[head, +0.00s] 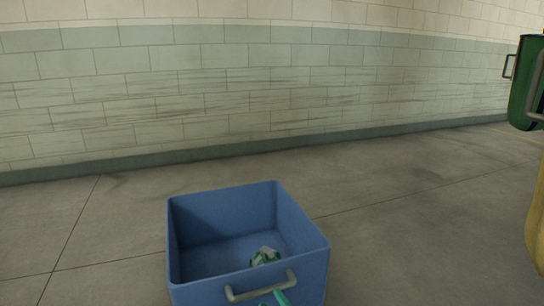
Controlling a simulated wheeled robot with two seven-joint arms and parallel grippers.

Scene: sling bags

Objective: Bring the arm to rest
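Neither of my grippers nor my arms can be made out in the head view. A blue open-topped bin (249,283) stands on the floor at the bottom centre, with a pale grey handle (258,287) on its near wall. A small green and white object (265,256) lies inside it near that wall, partly hidden by the rim. A thin teal piece (281,297) shows in front of the bin by the handle, cut off by the bottom edge; I cannot tell what it is.
A green container (523,83) with grey handles is cut off at the right edge. Below it a yellow shape (538,230) is also cut off. A brick wall (250,80) runs across the back. The concrete floor (90,235) is clear left of the bin.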

